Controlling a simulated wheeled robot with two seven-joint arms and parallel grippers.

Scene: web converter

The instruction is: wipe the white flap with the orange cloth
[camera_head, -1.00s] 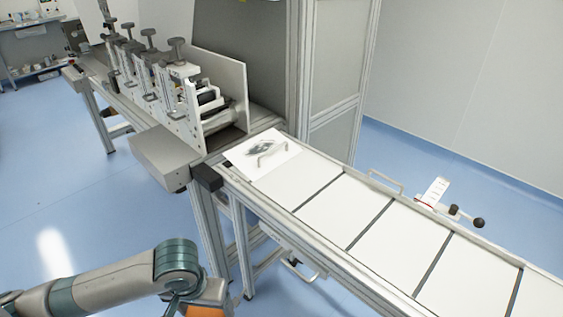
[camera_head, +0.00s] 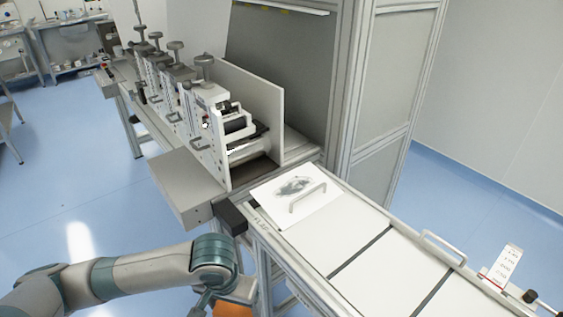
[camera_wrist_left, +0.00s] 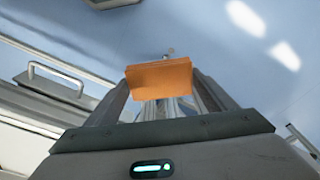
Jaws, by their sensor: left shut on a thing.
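The white flap (camera_head: 291,199) lies at the near end of the conveyor line, beside the machine. It has a grey handle and a dark smudge on its top. My left gripper (camera_wrist_left: 160,85) is shut on the orange cloth (camera_wrist_left: 158,76), which looks like a folded block between the fingers. In the head view the cloth (camera_head: 233,309) shows only partly at the bottom edge. The left gripper is low, in front of and below the flap, apart from it. My right gripper is not in view.
The converter machine (camera_head: 215,125) with its rollers and knobs stands behind the flap. White panels (camera_head: 340,235) run off to the lower right, with a handle (camera_head: 443,246) on the far edge. A dark block (camera_head: 230,215) juts out at the table corner. Blue floor (camera_head: 80,190) is open at left.

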